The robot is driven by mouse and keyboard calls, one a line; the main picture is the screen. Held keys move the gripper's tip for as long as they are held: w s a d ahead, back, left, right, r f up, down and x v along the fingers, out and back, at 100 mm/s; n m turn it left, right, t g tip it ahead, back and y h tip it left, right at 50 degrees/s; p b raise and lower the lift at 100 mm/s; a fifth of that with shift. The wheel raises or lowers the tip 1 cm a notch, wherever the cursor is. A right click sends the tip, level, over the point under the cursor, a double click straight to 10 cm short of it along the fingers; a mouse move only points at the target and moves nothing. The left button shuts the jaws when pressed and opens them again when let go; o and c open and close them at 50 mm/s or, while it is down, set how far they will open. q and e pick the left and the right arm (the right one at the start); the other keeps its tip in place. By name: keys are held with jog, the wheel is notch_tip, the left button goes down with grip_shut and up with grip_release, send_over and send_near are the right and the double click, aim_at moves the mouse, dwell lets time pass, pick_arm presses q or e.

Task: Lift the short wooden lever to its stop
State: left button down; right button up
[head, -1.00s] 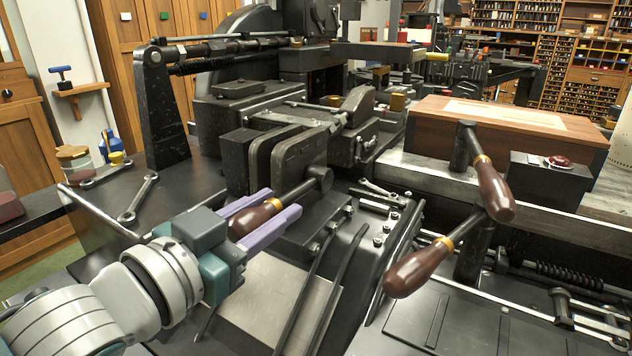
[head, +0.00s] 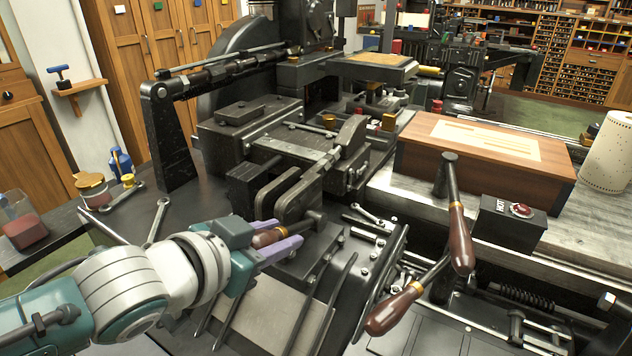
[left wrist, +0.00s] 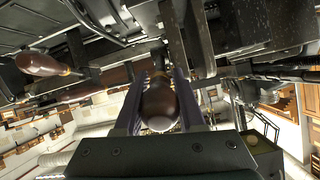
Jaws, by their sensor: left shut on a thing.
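The short wooden lever has a brown turned handle (head: 268,237) with a brass ferrule, on a dark shaft at the front of the machine in the head view. My left gripper (head: 292,243), teal with lilac fingers, is shut on this handle, one finger on each side. The gripper body hides the handle's outer end in the head view. In the left wrist view the handle's rounded end (left wrist: 159,103) sits between the two fingers (left wrist: 160,90). My right gripper is not in view.
Two longer wooden-handled levers (head: 461,238) (head: 395,308) stand to the right. A wooden box (head: 480,155) and a red-button box (head: 507,218) lie behind them. Dark rails and rods run close to the right of my gripper. Spanners and jars lie at left.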

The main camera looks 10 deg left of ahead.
pick_arm(q)
jog(key=shift+r, duration=0.15)
jog(key=c, duration=0.5)
grip_release()
jog(key=shift+s+a+r, duration=0.15)
jog(key=shift+s+r, duration=0.05)
jog(key=shift+s, duration=0.2)
jog(key=p+v, duration=0.2)
jog(key=v, duration=0.7)
